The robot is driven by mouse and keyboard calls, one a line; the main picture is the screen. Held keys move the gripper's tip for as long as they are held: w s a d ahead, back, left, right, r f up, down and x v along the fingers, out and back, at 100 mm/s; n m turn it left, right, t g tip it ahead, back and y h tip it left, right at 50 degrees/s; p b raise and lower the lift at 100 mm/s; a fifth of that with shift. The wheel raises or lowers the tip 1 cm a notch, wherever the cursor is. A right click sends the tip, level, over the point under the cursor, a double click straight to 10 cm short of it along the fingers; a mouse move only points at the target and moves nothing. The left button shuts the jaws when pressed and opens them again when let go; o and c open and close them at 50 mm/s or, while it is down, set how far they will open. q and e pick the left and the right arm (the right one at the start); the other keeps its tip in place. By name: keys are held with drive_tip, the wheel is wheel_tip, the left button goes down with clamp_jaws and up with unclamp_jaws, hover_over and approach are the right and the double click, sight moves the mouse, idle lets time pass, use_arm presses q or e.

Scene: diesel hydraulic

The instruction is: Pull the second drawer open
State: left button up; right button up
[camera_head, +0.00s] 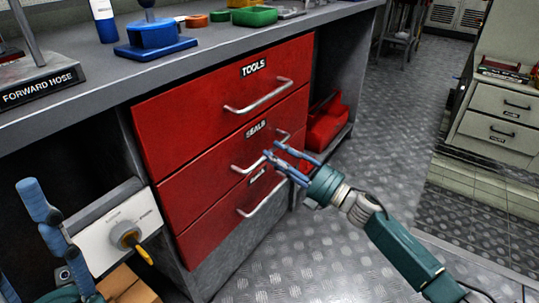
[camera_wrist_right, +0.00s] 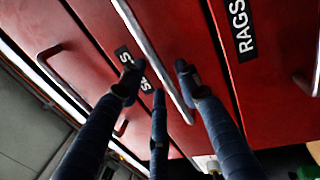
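The red cabinet has three drawers, their fronts about flush. The second drawer (camera_head: 205,173), labelled SEALS, sits between the TOOLS drawer (camera_head: 180,115) and the lowest drawer (camera_head: 200,230), labelled RAGS in the wrist view. My right gripper (camera_head: 275,153) is at the second drawer's metal handle (camera_head: 245,169), covering part of it. In the right wrist view, this handle (camera_wrist_right: 150,50) runs between the spread blue fingers of my open right gripper (camera_wrist_right: 158,75); firm contact is not visible. My left gripper (camera_head: 50,225) is at the lower left, partly cut off, its opening unclear.
A grey worktop (camera_head: 85,95) above holds a blue stand (camera_head: 155,38) and green tray (camera_head: 254,16). A white panel with a knob (camera_head: 122,225) is near my left gripper. A red bin (camera_head: 325,125) sits right of the drawers. Metal floor (camera_head: 385,110) is open at right.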

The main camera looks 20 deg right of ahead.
drive_tip(key=shift+x, duration=1.2)
clamp_jaws()
drive_tip(key=shift+f, duration=0.1)
